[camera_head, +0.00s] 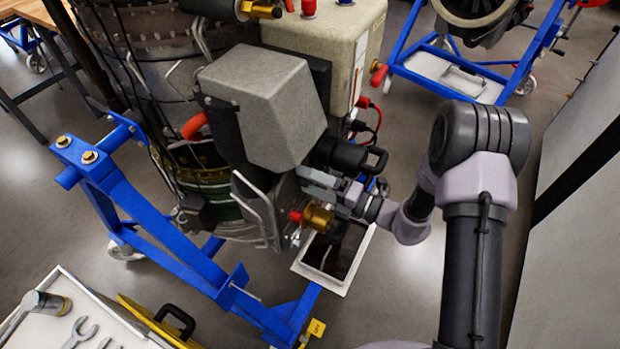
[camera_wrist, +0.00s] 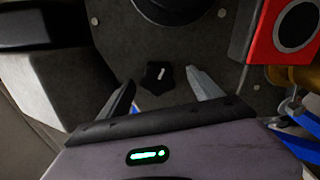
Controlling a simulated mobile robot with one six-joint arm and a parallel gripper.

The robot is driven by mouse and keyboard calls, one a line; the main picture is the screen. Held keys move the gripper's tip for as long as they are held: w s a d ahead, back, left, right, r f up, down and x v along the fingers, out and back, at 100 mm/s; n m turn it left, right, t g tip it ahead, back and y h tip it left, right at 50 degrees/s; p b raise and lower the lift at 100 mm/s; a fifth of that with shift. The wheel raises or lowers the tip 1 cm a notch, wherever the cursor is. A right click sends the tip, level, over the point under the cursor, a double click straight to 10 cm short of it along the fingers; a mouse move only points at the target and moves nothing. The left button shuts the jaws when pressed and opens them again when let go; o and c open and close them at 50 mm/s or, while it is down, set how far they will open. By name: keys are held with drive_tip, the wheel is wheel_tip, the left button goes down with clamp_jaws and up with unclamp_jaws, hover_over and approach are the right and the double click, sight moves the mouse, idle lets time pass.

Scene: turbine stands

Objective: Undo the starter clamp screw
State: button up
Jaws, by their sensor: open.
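In the wrist view a small dark lobed knob (camera_wrist: 158,76) with a white mark sits on a dark grey plate (camera_wrist: 120,50); it looks like the clamp screw. My gripper (camera_wrist: 162,82) is open, with one finger on each side of the knob in the picture. I see a gap between each finger and the knob, and cannot tell how far short of it the fingertips are. In the head view my gripper (camera_head: 312,182) is at the turbine's lower right side, below a black cylinder with a handle (camera_head: 345,156). The knob is hidden in that view.
A brass fitting with a red end (camera_head: 315,216) is just below my gripper. A grey box housing (camera_head: 265,110) is above it. The blue stand (camera_head: 165,225) runs along the left, and a white-rimmed tray (camera_head: 340,285) lies below.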

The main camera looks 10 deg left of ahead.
sight(309, 181)
drive_tip(key=shift+w+d+f, duration=0.1)
drive_tip(key=shift+d, duration=0.25)
drive_tip(key=shift+v, duration=2.1)
drive_tip(key=shift+c, duration=0.4)
